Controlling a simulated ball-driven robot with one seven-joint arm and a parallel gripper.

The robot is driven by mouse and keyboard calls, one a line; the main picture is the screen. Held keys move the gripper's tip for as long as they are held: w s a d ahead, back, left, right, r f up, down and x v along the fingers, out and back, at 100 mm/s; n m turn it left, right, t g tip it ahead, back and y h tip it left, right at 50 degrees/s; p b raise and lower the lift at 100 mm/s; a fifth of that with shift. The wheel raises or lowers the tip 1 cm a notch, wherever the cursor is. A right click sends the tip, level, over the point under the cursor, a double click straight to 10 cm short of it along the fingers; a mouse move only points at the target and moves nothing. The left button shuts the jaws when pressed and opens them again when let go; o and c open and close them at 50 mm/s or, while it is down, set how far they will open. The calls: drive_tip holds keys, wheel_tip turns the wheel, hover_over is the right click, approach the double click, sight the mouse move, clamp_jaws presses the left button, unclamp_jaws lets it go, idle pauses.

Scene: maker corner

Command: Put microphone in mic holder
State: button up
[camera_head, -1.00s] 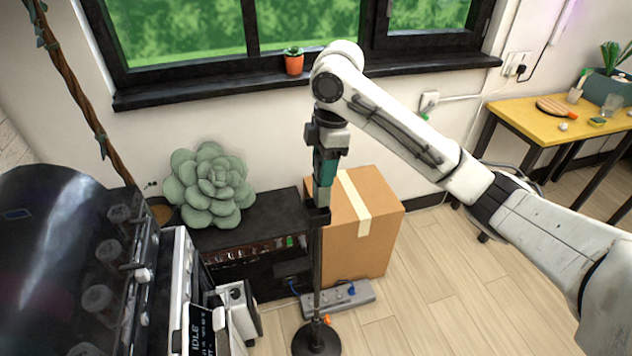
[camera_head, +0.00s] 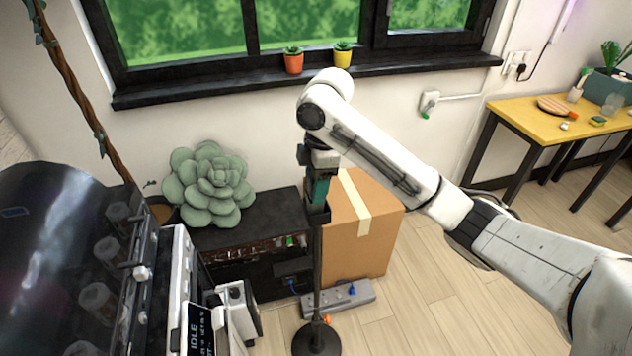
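The mic stand is a thin dark pole on a round black base (camera_head: 315,340). Its dark mic holder (camera_head: 317,214) is at the top of the pole. My gripper (camera_head: 319,188) points down right above the holder, and its lower end overlaps or touches the holder in this view. A teal-and-dark piece shows at its lower end. I cannot tell whether this is the microphone or part of my gripper. The fingertips are too small and dark to show whether they are open or shut. No microphone can be made out clearly elsewhere.
A cardboard box (camera_head: 372,235) stands close behind the stand. A black low cabinet (camera_head: 262,212) with a green succulent (camera_head: 210,185) is to the left. A power strip (camera_head: 345,298) lies beside the base. Machines fill the lower left. The floor to the right is open.

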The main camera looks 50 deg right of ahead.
drive_tip(key=o, duration=0.3)
drive_tip(key=shift+o, duration=0.2)
